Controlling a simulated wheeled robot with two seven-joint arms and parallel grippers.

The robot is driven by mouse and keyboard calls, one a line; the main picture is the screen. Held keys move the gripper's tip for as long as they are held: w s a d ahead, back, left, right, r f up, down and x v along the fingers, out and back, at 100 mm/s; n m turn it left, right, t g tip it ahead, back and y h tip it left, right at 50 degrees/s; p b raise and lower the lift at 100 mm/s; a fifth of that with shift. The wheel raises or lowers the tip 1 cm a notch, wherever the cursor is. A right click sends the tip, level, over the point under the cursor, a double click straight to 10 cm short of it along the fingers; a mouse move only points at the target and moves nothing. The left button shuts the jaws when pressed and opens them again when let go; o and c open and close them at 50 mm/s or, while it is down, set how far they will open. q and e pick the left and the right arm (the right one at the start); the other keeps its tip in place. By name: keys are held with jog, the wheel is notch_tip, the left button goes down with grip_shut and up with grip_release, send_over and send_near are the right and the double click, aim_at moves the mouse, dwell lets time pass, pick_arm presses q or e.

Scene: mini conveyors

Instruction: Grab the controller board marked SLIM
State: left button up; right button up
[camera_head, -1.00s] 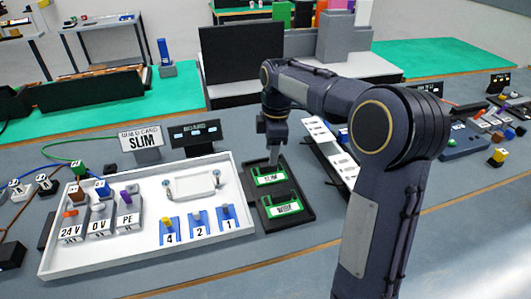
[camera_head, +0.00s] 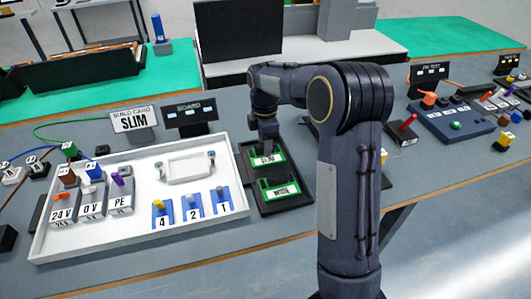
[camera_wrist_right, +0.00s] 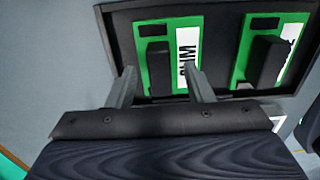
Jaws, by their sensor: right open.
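The green controller board marked SLIM (camera_head: 266,161) lies in the far slot of a black tray (camera_head: 247,180). It also shows in the right wrist view (camera_wrist_right: 187,40), with a black block (camera_wrist_right: 158,66) raised on it. A second green board (camera_head: 283,190) lies in the tray's near slot; its label seems to read WIDE. My right gripper (camera_head: 268,144) is over the SLIM board, pointing down. In the right wrist view its fingers (camera_wrist_right: 160,82) are apart and empty, one on each side of the black block in the picture. I cannot tell whether they touch the board. My left gripper is out of view.
A white panel tray (camera_head: 130,238) with terminals and numbered blue blocks stands left of the black tray. Behind it are a build card sign (camera_head: 133,119) reading SLIM and a board display (camera_head: 190,117). A blue test box (camera_head: 450,125) stands at the right.

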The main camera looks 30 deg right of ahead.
grip_shut()
jog(key=shift+r, duration=0.1)
